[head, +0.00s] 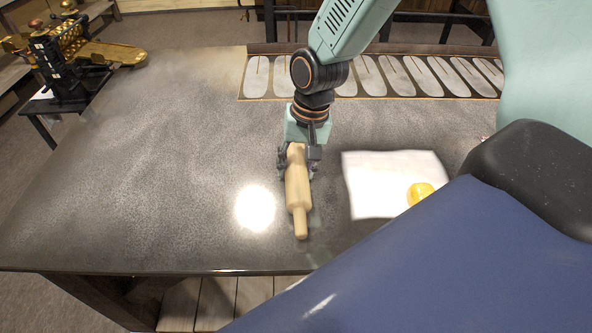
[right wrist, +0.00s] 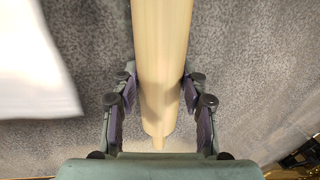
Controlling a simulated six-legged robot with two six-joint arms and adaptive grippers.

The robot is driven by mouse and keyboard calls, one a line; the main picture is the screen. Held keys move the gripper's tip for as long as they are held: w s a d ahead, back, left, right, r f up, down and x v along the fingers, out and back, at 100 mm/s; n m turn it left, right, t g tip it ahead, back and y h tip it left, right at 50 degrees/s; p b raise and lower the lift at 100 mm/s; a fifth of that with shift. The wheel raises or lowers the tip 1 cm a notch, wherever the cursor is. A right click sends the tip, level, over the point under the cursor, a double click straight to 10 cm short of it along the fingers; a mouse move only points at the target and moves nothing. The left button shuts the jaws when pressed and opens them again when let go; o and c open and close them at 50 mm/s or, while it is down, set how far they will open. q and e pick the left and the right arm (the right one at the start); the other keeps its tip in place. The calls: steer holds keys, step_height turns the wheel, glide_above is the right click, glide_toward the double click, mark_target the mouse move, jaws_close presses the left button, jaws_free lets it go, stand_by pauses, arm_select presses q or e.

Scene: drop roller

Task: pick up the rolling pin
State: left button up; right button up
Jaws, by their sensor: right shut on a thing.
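The rolling pin (head: 299,188) is pale wood with a narrow handle at its near end. In the head view it lies lengthwise, pointing toward the front edge of the dark table (head: 130,170). My right gripper (head: 297,172) is shut around its far part, with a finger on each side. In the right wrist view the rolling pin (right wrist: 160,60) runs between the two fingers of the right gripper (right wrist: 158,100). Whether the pin touches the table or is held just above it, I cannot tell. My left gripper is not in view.
A white sheet (head: 375,185) with a yellow object (head: 420,193) on it lies right of the pin. A rack of pale oval pieces (head: 395,76) lines the back edge. A black and brass machine (head: 65,60) stands at the far left. The table's left side is clear.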

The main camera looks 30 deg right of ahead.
mark_target(297, 162)
step_height(297, 162, up, 10)
steer(key=shift+f+p, duration=0.15)
steer(key=shift+p, duration=0.35)
steer(key=shift+a+r, duration=0.2)
steer(key=shift+r, duration=0.1)
steer(key=o, duration=0.7)
steer(key=shift+d+f, duration=0.1)
steer(key=shift+d, duration=0.05)
steer(key=c, duration=0.3)
steer(key=shift+s, duration=0.1)
steer(key=c, duration=0.4)
